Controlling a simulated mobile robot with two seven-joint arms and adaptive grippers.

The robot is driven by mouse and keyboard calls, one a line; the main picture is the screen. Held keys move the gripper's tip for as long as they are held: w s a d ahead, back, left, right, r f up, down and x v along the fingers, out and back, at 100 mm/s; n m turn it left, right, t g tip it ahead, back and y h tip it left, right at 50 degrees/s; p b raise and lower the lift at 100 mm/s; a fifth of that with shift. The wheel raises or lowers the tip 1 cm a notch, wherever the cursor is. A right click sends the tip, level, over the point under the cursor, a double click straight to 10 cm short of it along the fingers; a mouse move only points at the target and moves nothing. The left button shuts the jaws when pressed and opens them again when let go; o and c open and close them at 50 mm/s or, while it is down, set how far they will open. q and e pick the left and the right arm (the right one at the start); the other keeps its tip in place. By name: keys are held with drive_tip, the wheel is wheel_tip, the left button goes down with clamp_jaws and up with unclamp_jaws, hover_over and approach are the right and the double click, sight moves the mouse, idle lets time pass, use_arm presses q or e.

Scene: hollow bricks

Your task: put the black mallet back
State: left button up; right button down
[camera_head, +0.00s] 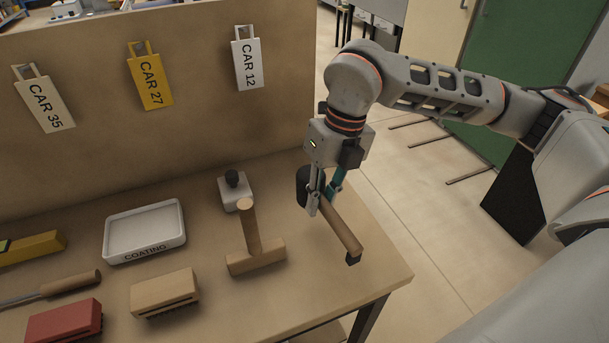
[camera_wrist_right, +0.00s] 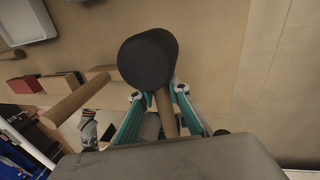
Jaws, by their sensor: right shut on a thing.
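The black mallet has a black head (camera_head: 304,187) and a wooden handle (camera_head: 342,229). My right gripper (camera_head: 322,207) is shut on the handle close to the head, near the right end of the table. The handle slants down toward the front right and has a dark end. In the right wrist view the black head (camera_wrist_right: 148,60) faces the camera, with the handle between the fingers (camera_wrist_right: 170,110). I cannot tell whether the mallet touches the table. My left gripper is not in view.
A wooden mallet (camera_head: 255,257) stands head-down left of my gripper. Behind it is a white block with a dark knob (camera_head: 236,190). A white COATING tray (camera_head: 145,231), brushes (camera_head: 164,293) and (camera_head: 64,323) lie further left. The table's right edge is close.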

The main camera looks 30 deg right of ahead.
drive_tip(key=shift+w, duration=0.25)
drive_tip(key=shift+s+f+b, duration=0.1)
drive_tip(key=shift+f+b, duration=0.25)
drive_tip(key=shift+f, duration=0.4)
drive_tip(key=b+x, duration=0.1)
drive_tip(key=x, duration=0.1)
drive_tip(key=d+b+x, duration=0.1)
drive_tip(key=b+x, duration=0.1)
drive_tip(key=shift+a+f, duration=0.1)
drive_tip(key=shift+f, duration=0.85)
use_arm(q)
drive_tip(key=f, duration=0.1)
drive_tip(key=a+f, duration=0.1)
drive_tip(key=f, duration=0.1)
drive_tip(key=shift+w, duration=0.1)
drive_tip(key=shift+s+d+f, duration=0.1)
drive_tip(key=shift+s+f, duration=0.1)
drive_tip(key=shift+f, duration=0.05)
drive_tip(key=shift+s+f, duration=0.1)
use_arm(e)
drive_tip(key=shift+f, duration=0.25)
